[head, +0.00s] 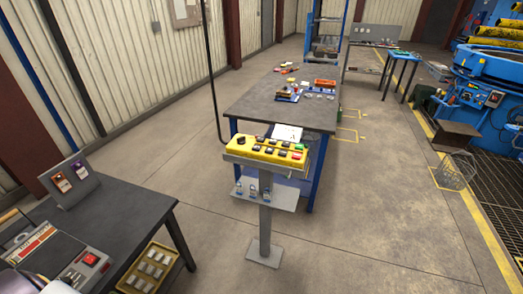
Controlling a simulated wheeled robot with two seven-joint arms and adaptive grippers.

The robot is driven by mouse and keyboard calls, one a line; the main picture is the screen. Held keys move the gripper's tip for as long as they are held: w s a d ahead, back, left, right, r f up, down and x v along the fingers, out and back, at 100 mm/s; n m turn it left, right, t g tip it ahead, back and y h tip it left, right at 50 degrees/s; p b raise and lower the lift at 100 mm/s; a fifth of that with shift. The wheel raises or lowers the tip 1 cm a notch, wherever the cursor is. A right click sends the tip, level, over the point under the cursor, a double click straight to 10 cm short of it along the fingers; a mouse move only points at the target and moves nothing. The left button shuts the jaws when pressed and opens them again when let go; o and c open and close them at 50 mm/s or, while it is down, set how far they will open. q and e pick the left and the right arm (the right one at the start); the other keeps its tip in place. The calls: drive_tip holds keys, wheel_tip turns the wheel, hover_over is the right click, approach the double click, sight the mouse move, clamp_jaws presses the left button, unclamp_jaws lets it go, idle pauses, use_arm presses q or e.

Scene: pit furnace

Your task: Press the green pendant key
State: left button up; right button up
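The yellow pendant (240,148) lies on top of a grey post stand (265,220) near the middle of the view. A black cable runs up from its left end. Its face carries rows of mostly dark keys. The green pendant key (299,147) is at the right end of the face, just above a red key (296,156). The keys are small, so I cannot tell whether any is pressed in.
A dark workbench (250,103) with small parts stands behind the pendant. Open floor lies to the right, before a wire basket (456,171).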

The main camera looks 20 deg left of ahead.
use_arm(q)
clamp_jaws()
idle(1.4)
